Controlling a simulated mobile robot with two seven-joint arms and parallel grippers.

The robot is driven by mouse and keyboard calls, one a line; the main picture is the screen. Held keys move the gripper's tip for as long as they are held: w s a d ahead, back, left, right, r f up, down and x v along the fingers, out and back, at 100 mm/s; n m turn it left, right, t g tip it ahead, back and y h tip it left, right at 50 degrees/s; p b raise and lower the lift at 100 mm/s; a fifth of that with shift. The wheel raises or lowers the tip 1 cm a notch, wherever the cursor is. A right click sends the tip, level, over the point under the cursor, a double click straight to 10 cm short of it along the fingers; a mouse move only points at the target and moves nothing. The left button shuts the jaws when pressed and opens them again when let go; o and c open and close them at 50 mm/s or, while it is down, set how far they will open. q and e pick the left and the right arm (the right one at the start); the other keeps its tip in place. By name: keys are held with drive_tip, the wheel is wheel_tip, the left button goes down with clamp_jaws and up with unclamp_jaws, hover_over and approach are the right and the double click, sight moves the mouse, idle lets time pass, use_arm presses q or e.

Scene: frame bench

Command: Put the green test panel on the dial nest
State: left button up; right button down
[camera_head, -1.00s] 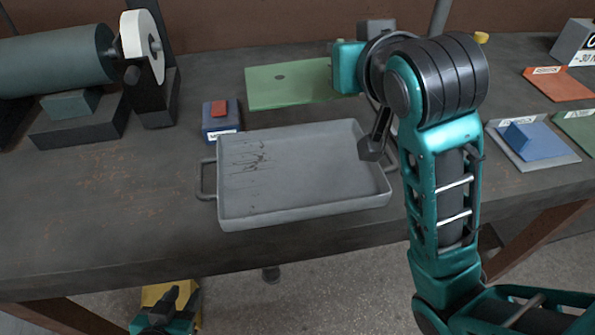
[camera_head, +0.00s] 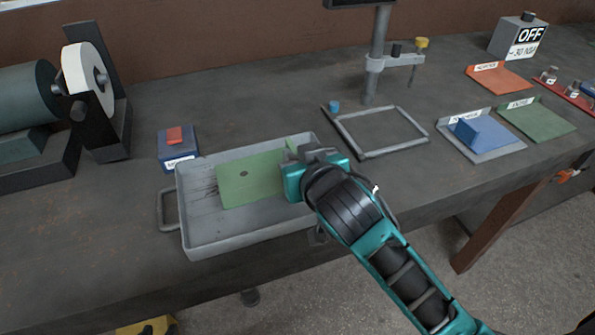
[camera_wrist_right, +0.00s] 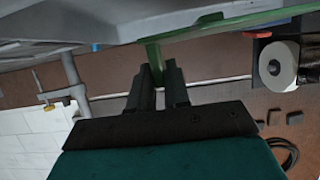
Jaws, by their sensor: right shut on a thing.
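In the right wrist view, the fingers (camera_wrist_right: 163,75) close on a green tab of the panel (camera_wrist_right: 205,32). The dial nest (camera_head: 352,145) is a grey square frame, empty, right of the gripper and under the dial stand (camera_head: 375,60). My left gripper (camera_head: 148,327) barely shows at the bottom edge; its jaws cannot be made out.
The grey tray (camera_head: 180,215) stands at the bench's front edge. A blue block with a red top (camera_head: 178,148) is behind it, near a grinder (camera_head: 88,80). A blue block on a grey plate (camera_head: 480,138), an orange plate (camera_head: 500,78) and a green plate (camera_head: 537,120) lie right.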

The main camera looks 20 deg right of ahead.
drive_tip(key=shift+f, duration=1.85)
drive_tip(key=c, duration=1.1)
unclamp_jaws()
drive_tip(key=shift+f, duration=0.1)
drive_tip(key=shift+f, duration=0.15)
